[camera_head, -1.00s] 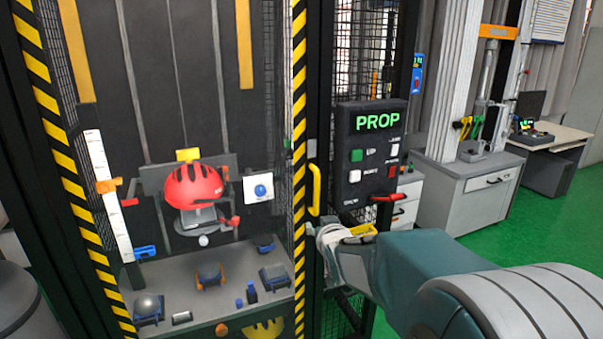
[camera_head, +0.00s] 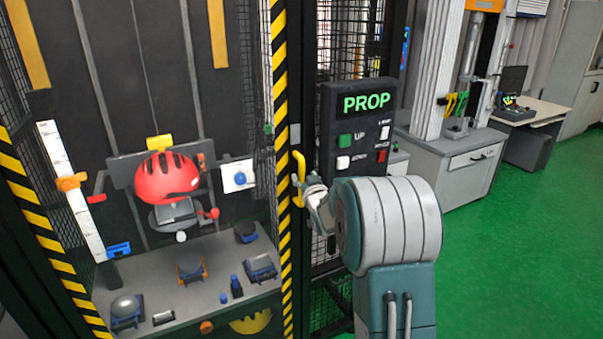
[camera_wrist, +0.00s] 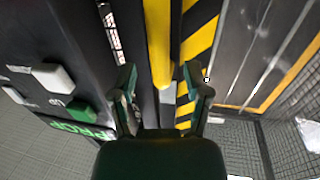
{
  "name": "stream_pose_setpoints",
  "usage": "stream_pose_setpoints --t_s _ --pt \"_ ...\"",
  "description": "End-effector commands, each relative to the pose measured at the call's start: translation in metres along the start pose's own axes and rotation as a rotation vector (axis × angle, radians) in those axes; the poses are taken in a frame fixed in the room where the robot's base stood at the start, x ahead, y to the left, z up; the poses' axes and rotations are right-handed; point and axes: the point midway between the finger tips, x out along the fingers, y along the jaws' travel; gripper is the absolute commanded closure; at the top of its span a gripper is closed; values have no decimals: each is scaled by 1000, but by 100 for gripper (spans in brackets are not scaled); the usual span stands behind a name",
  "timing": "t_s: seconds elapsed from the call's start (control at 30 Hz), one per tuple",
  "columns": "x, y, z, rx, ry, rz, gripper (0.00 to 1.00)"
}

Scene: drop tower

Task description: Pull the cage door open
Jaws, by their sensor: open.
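The cage door (camera_head: 281,110) has a black-and-yellow striped edge in the head view. Its yellow handle (camera_head: 299,178) is an upright bar on that edge. No gap at the door edge is clear to me. My gripper (camera_head: 311,192) is just right of the handle's lower part, and my arm partly covers the area behind it. In the wrist view the handle (camera_wrist: 158,45) runs down between the fingers of my gripper (camera_wrist: 160,80). The fingers are open, one on each side of the bar, with space showing; I see no clear contact.
A black control box (camera_head: 352,130) reading PROP stands just right of the handle. Behind the striped frame, a red helmet (camera_head: 167,177) sits above a grey shelf (camera_head: 215,310) with small parts. A grey cabinet (camera_head: 455,170) stands farther right. Green floor (camera_head: 510,260) is clear at right.

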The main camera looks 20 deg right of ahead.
Motion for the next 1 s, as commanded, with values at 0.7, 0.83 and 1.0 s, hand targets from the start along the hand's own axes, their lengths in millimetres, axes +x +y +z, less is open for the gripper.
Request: stream_pose_setpoints --t_s 0.7,0.83,1.0 --pt "32 -1 0 0 -1 -1 91" --pt "32 -1 0 -1 -1 -1 100" --pt "32 -1 0 -1 0 0 100"
